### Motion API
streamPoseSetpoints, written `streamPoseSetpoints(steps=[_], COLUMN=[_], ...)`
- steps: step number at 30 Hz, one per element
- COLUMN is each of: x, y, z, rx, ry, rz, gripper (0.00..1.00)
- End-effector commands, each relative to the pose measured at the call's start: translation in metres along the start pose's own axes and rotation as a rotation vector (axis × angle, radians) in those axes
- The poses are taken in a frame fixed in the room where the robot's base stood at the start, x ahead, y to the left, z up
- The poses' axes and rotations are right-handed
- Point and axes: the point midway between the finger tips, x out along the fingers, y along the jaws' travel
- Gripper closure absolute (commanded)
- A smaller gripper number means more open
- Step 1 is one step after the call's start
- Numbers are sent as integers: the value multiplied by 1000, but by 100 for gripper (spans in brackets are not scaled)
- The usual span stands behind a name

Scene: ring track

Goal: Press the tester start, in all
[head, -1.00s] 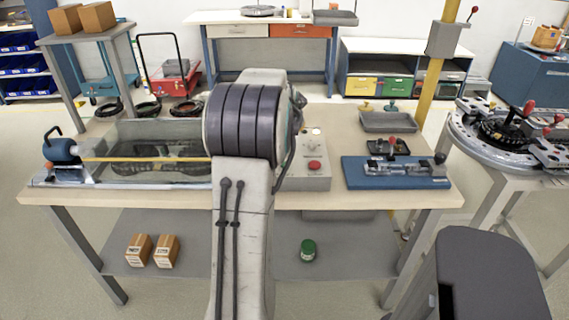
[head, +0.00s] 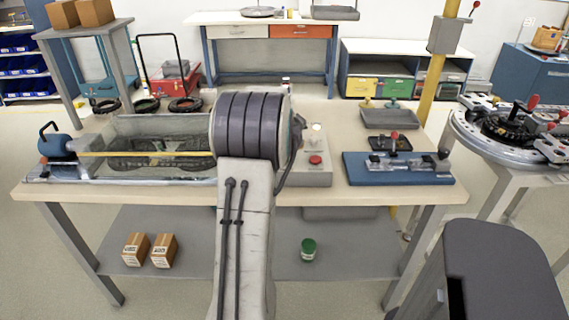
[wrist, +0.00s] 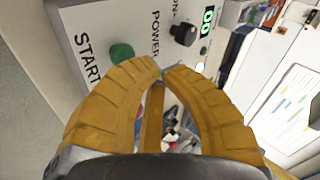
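The tester's control panel fills the upper left of the wrist view, with a green button (wrist: 121,53) beside the word START. A black knob (wrist: 185,33) and a lit green display (wrist: 208,20) sit further right, near the word POWER. My gripper (wrist: 163,69) has yellow ribbed fingers. Their tips come together just right of and below the green button, with nothing seen between them; I cannot tell how far they are from the panel. In the head view, the grey control box (head: 318,178) with a red button (head: 315,160) stands on the bench, partly behind my arm. My gripper is hidden there.
A long clear-covered chamber (head: 135,130) lies on the bench, left of my arm. A blue fixture (head: 400,176) and a grey tray (head: 390,119) are on the right. A round table (head: 500,130) stands at far right.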

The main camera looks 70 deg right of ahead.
Motion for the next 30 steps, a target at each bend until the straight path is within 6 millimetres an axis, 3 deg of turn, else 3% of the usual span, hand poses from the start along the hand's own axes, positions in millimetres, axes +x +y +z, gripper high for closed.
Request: streamPoseSetpoints(steps=[16, 17, 19, 30], x=[3, 3, 3, 3], y=[3, 3, 3, 3], z=[1, 1, 1, 1], rx=[0, 0, 0, 0], ry=[0, 0, 0, 0], rz=[0, 0, 0, 0], gripper=[100, 94, 100, 100])
